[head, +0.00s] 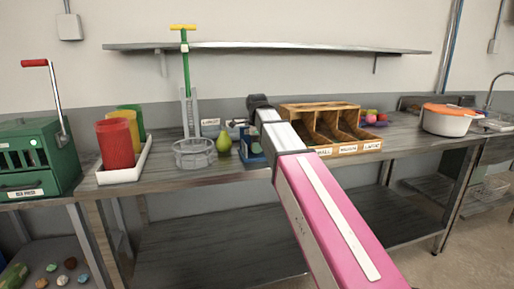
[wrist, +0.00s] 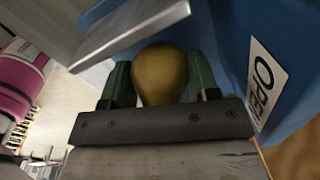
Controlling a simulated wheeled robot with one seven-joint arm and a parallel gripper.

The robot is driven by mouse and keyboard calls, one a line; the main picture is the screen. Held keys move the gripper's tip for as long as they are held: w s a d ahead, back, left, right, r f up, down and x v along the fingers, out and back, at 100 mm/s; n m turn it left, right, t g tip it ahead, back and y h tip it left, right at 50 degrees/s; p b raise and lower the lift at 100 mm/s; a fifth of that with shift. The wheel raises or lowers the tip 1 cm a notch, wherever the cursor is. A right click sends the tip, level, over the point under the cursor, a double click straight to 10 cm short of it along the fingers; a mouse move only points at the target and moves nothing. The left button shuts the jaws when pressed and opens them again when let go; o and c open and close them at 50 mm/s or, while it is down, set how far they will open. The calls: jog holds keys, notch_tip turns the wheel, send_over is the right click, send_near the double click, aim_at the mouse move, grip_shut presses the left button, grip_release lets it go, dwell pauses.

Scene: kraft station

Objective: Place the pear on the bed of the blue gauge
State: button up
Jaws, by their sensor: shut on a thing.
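In the wrist view a rounded olive-yellow pear (wrist: 160,74) sits between the two green fingers of my gripper (wrist: 160,85), which is shut on it. A blue body with a label reading OPEN, seemingly the blue gauge (wrist: 230,35), is close beside the fingers, and a grey metal plate (wrist: 130,28) lies across the view near the pear. In the head view the blue gauge (head: 254,156) stands on the bench, partly behind my arm. Whether the held pear touches the gauge is unclear.
A white tray (head: 125,170) holds red, yellow and green containers. A wooden bin rack (head: 322,125) stands to the right, and a white pot (head: 447,122) is further right.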

jog(key=shift+f, duration=0.25)
jog(key=shift+f, duration=0.15)
jog(key=o, duration=0.9)
jog(key=shift+o, duration=0.2)
jog(key=r, duration=1.2)
jog(key=shift+s+r, duration=0.15)
jog(key=shift+s, duration=0.25)
